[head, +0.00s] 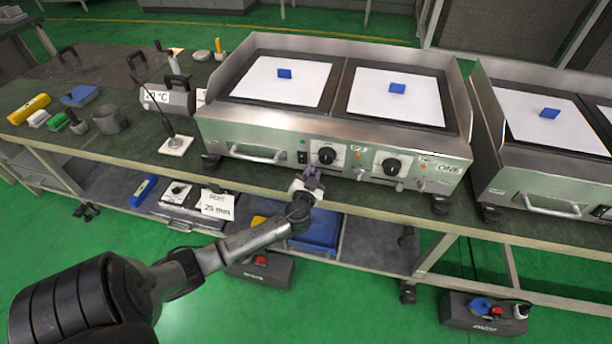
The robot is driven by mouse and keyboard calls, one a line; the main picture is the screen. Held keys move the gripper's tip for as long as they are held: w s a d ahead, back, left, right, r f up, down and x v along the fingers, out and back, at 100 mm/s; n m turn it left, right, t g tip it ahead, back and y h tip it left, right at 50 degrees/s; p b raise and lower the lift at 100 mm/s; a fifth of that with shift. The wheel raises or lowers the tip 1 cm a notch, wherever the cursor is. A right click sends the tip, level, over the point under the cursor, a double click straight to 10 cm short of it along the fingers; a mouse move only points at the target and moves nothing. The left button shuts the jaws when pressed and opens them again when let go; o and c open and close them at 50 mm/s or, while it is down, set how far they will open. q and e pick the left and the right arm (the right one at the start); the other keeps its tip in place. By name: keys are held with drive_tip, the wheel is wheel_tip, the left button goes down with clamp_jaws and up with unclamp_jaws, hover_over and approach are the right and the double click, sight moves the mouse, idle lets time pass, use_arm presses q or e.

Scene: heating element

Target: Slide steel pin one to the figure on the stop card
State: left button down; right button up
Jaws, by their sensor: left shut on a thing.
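The near griddle unit (330,146) has a steel front panel with two black dials, the left dial (326,155) and the right dial (391,166). A label on its right reads ONE. My left gripper (311,176) is at this panel, just below the left dial, shut on a small steel pin that its fingers mostly hide. How far the pin stands out is too small to tell. The stop card (216,205), white and reading 25 mm, is on the lower shelf left of my left gripper. My right gripper is not in view.
Blue blocks lie on the white griddle plates (284,74). A second griddle unit (545,140) stands at the right. A black-handled device with a °C display (166,100) and a probe on a white base (175,145) stand left. The bench's front edge runs below the panel.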

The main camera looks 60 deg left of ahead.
use_arm(q)
drive_tip(key=shift+a, duration=0.1)
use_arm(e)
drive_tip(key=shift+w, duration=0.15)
use_arm(q)
drive_tip(key=c, duration=1.1)
unclamp_jaws()
drive_tip(key=shift+s, duration=0.15)
drive_tip(key=shift+o, duration=0.5)
drive_tip(key=shift+r, duration=0.1)
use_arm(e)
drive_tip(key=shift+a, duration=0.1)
